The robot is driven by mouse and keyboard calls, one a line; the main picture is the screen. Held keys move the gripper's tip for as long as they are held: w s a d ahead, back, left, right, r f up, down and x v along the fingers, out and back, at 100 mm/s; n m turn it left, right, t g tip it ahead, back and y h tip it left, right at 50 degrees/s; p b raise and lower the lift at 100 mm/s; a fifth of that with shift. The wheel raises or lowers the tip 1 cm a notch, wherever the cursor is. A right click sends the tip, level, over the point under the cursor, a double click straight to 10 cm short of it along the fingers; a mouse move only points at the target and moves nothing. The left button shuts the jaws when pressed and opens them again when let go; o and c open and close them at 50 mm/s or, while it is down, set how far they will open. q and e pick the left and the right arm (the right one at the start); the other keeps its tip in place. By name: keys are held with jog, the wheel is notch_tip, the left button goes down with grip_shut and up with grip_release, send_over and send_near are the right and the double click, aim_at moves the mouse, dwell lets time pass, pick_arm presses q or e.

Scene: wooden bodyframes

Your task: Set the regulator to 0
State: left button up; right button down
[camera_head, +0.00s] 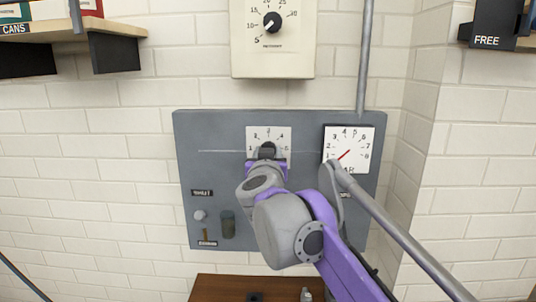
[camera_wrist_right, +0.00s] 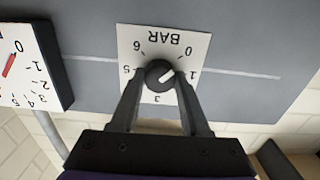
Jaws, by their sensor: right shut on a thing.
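The regulator is a round black knob (camera_wrist_right: 160,75) with a white pointer mark, on a white dial plate labelled BAR (camera_wrist_right: 176,38) that appears upside down in the right wrist view. The mark points between 0 and 1. My right gripper (camera_wrist_right: 159,77) is shut on the knob, one finger on each side. In the head view the gripper (camera_head: 267,152) covers the knob and the lower part of the dial plate (camera_head: 268,132). A square gauge (camera_head: 361,138) right of it has a red needle toward the low end of its scale. My left gripper is not in view.
The regulator sits on a grey panel (camera_head: 220,160) on a white brick wall. A thermostat-like box (camera_head: 273,60) with a black knob hangs above. Shelves are at the upper left and upper right. A brown wooden surface (camera_head: 220,287) is below.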

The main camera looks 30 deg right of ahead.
dwell(0.3)
jog(key=shift+c, duration=1.9)
grip_release()
jog(key=v, duration=1.1)
jog(key=shift+b, duration=0.35)
jog(key=shift+d, duration=0.15)
